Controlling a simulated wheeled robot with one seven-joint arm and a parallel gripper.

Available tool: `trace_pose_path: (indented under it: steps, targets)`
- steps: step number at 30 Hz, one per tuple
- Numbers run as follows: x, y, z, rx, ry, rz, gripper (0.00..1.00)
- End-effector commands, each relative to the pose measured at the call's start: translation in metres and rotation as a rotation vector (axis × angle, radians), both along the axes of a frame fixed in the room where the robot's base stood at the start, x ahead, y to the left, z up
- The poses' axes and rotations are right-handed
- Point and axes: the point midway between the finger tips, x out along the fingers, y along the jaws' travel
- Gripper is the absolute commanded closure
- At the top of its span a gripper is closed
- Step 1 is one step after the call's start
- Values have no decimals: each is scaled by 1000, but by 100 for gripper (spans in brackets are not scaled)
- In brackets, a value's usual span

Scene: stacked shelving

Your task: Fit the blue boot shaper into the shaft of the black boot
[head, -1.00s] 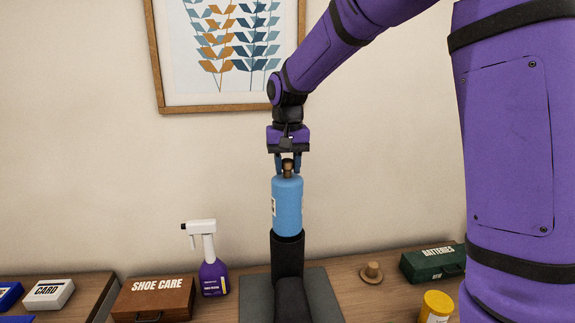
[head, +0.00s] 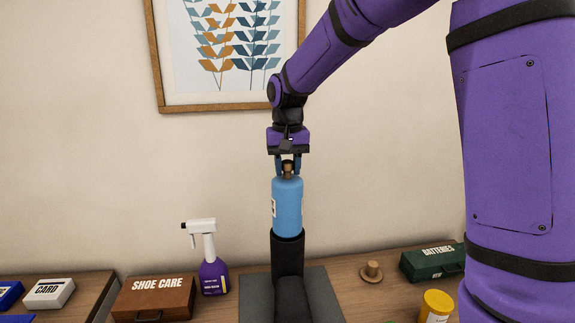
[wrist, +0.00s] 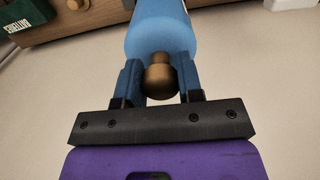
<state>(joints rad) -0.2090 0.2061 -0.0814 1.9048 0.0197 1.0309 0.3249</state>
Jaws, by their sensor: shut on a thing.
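The blue boot shaper (head: 287,205) is upright, with a brown knob (head: 288,170) on top. My gripper (head: 288,168) is above it, shut on the knob. In the wrist view the gripper's fingers (wrist: 160,85) stand either side of the brown knob, and the blue body (wrist: 157,32) extends beyond it. The black boot (head: 288,258) stands on a dark grey mat (head: 256,297), its shaft directly under the shaper. The shaper's lower end meets the shaft's top in the head view; whether any of it is inside is hidden.
A spray bottle (head: 212,275) and a SHOE CARE box (head: 153,298) stand left of the boot. A brown knobbed piece (head: 371,272), a yellow jar (head: 436,306) and a green BATTERIES box (head: 433,264) are to the right. A framed picture (head: 228,108) hangs behind.

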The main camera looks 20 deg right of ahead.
Motion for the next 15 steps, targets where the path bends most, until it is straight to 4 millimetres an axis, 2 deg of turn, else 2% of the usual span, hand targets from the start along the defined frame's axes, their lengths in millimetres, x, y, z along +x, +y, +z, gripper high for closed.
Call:
trace_pose_path:
  steps: [15]
  targets:
    - [0,0,-8,0,0,0,100]
